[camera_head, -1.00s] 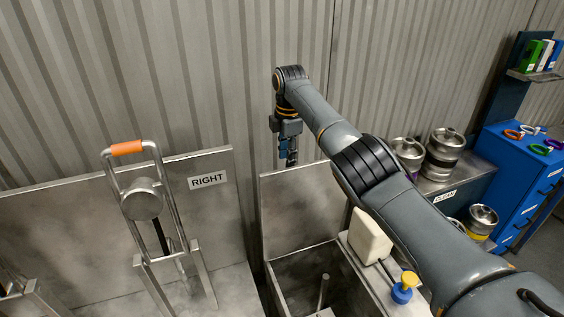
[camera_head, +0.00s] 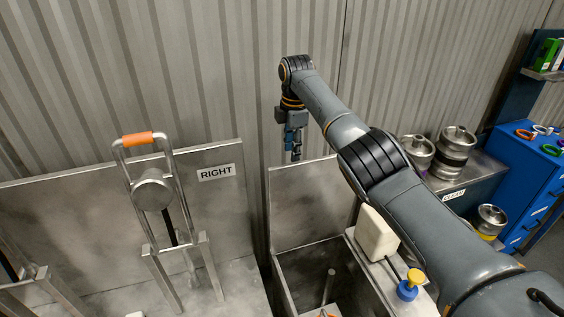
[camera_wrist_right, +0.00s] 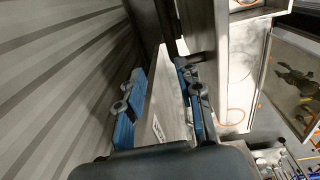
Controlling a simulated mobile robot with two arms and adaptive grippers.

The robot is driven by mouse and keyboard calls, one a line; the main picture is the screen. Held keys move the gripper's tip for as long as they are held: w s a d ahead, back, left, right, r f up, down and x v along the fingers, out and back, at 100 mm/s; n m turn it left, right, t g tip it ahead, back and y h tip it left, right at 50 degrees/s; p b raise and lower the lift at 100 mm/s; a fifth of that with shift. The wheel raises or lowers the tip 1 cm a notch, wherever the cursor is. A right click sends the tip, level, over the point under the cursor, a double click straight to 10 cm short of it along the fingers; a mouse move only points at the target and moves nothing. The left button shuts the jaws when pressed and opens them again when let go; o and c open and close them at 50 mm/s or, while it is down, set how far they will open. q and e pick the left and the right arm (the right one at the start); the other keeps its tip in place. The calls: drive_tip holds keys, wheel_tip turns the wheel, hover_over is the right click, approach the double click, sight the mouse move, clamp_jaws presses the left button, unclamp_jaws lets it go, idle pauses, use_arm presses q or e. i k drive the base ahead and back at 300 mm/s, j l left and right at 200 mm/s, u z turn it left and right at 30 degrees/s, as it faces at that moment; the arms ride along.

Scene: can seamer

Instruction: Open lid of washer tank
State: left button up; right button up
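The washer tank (camera_head: 312,262) is an open metal box at the bottom centre of the head view. Its lid (camera_head: 305,208) is a flat grey metal panel standing upright along the tank's back edge, so the inside shows. My right gripper (camera_head: 294,148) points down at the lid's top edge, near the wall. In the right wrist view, my right gripper's blue-padded fingers (camera_wrist_right: 160,100) are spread, with a grey panel (camera_wrist_right: 166,100), seemingly the lid, between them. I cannot tell whether either finger touches it. My left gripper is not in view.
A corrugated wall (camera_head: 230,60) rises close behind. A metal bench with a "RIGHT" sign (camera_head: 216,173) and an orange-handled lever frame (camera_head: 138,138) stands left. A white box (camera_head: 377,233) and a blue-yellow button (camera_head: 409,286) sit right of the tank. Kegs (camera_head: 454,152) stand further right.

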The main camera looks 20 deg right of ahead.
sight(311, 201)
drive_tip(key=l, duration=1.25)
